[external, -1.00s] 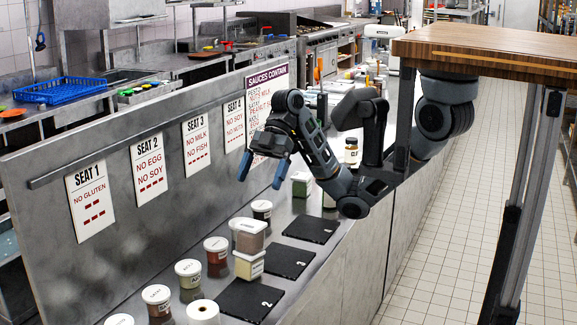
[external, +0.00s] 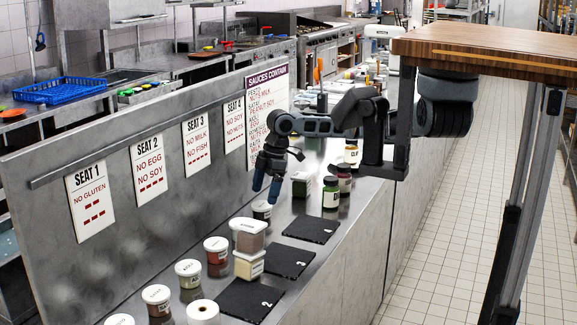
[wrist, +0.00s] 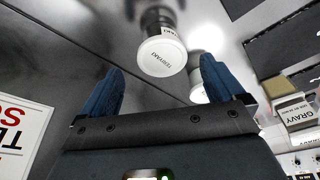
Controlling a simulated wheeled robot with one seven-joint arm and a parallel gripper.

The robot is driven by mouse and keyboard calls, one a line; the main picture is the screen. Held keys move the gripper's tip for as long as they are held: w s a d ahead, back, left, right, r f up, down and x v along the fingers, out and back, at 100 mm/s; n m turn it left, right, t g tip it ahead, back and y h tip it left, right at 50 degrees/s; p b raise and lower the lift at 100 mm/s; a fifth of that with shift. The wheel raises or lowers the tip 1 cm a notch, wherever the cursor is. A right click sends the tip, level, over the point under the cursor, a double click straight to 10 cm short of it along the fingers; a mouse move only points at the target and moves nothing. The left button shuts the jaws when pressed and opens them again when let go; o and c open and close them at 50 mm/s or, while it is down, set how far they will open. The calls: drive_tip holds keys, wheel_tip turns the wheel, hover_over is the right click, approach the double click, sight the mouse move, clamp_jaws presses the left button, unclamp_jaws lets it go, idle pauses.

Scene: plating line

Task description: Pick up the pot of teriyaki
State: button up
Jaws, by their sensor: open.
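The pot of teriyaki (wrist: 161,54) is a small dark pot with a white lid marked TERIYAKI. It stands upright on the steel counter, and in the external view (external: 262,211) it is near the wall panel, below the Seat 4 sign. My gripper (external: 266,192) points down just above it, with its blue fingers open and empty. In the wrist view the pot's lid shows between and beyond the two fingertips. I see no finger touching it.
Several white-lidded pots, including one (external: 216,249), line the counter towards the front. Dark square mats (external: 311,229) lie to the right.

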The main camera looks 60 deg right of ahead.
sight(262, 204)
drive_tip(key=shift+p+x, duration=0.45)
drive_tip(key=shift+x, duration=2.15)
drive_tip(key=shift+a, duration=0.15)
drive_tip(key=c, duration=1.1)
